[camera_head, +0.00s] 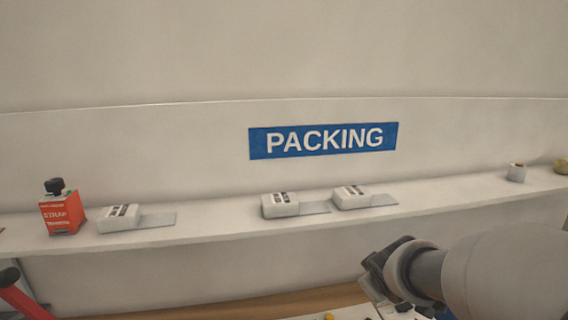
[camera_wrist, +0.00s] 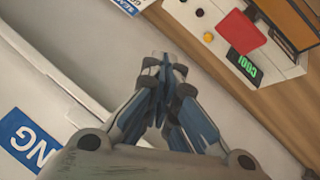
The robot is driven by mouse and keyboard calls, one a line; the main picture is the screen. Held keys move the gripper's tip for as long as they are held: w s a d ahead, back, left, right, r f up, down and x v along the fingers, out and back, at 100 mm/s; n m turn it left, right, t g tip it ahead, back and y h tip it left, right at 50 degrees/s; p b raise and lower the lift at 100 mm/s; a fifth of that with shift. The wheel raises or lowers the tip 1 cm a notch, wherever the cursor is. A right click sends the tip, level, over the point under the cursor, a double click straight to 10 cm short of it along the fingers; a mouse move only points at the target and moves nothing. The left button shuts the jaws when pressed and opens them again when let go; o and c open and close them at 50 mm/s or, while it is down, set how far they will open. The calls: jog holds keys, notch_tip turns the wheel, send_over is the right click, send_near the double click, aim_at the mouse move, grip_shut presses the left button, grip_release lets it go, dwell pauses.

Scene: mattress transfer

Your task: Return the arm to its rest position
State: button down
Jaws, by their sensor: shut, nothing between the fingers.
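My arm comes in from the lower right of the head view, above the wooden bench edge. My gripper shows in the wrist view (camera_wrist: 163,62), with its two fingers together and nothing between them. It is clear of the things around it. In the head view only the wrist end of my arm shows well, and the fingertips are hidden or cut off by the lower edge.
A white shelf (camera_head: 230,218) holds a red box (camera_head: 62,212), several white packets and a small roll (camera_head: 516,172). A blue PACKING sign (camera_head: 323,140) is on the wall. A control panel with a green display (camera_wrist: 247,66) sits on the wooden surface (camera_wrist: 268,110).

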jog(key=s+a+m+g+y+b, duration=0.1)
jog(key=s+a+m, duration=0.2)
jog(key=s, duration=1.1)
jog(key=s+a+m+g+y+b, duration=0.1)
jog(key=s+a+m+g, duration=0.1)
jog(key=s, duration=1.2)
jog(key=shift+a+m+b, duration=0.4)
jog(key=shift+a+m, duration=0.1)
jog(key=shift+a, duration=0.1)
